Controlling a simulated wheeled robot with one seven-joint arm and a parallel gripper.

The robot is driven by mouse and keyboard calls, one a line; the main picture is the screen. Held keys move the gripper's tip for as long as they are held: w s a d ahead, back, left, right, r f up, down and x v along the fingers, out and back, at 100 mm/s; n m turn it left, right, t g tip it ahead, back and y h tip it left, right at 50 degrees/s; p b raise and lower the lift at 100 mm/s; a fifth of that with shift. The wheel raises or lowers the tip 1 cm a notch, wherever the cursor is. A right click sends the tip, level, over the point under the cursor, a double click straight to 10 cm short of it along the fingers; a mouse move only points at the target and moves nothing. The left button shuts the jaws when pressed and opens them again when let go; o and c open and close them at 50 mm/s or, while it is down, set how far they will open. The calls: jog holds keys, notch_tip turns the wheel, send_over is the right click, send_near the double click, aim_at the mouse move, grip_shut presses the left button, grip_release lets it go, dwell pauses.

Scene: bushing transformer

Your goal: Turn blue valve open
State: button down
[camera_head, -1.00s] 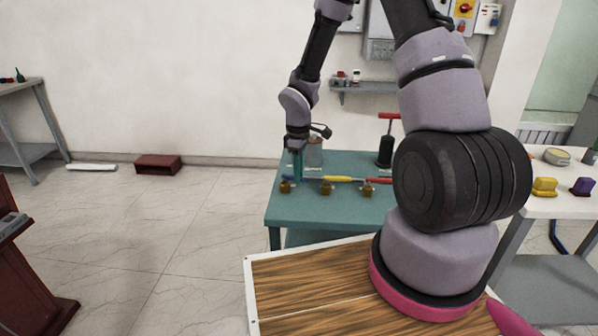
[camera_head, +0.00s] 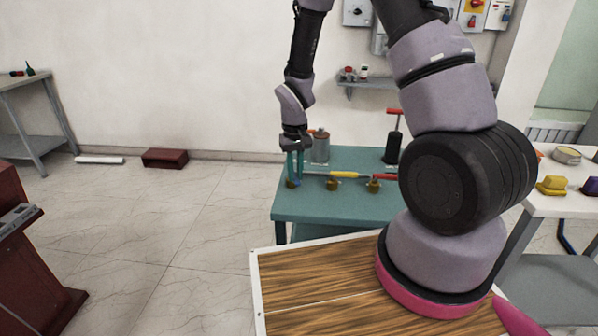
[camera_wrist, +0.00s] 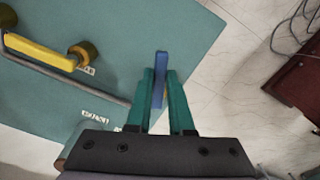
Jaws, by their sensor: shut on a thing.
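The blue valve handle (camera_wrist: 161,68) sits between the teal fingertips of my gripper (camera_wrist: 160,80) in the wrist view, near the corner of the teal table (camera_wrist: 120,25). My gripper is shut on the handle; its fingers lie on both sides of it. In the head view my gripper (camera_head: 296,164) points down at the left end of the valve row, and only a small bit of blue shows there. The brass valve body under the handle is mostly hidden by the fingers.
A yellow valve handle (camera_head: 341,174) and a red valve handle (camera_head: 384,177) stand to the right on the same pipe. A grey canister (camera_head: 320,146) and a black pump with a red handle (camera_head: 393,139) stand behind them.

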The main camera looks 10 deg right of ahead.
jog(key=shift+w+a+m, duration=0.1)
jog(key=shift+a+m, duration=0.35)
jog(key=shift+m, duration=0.65)
jog(key=shift+w+a+m, duration=0.1)
jog(key=shift+a+m, duration=0.35)
jog(key=shift+m, duration=0.65)
jog(key=c, duration=0.8)
grip_release()
notch_tip(320, 180, up, 11)
jog(key=shift+f, duration=0.1)
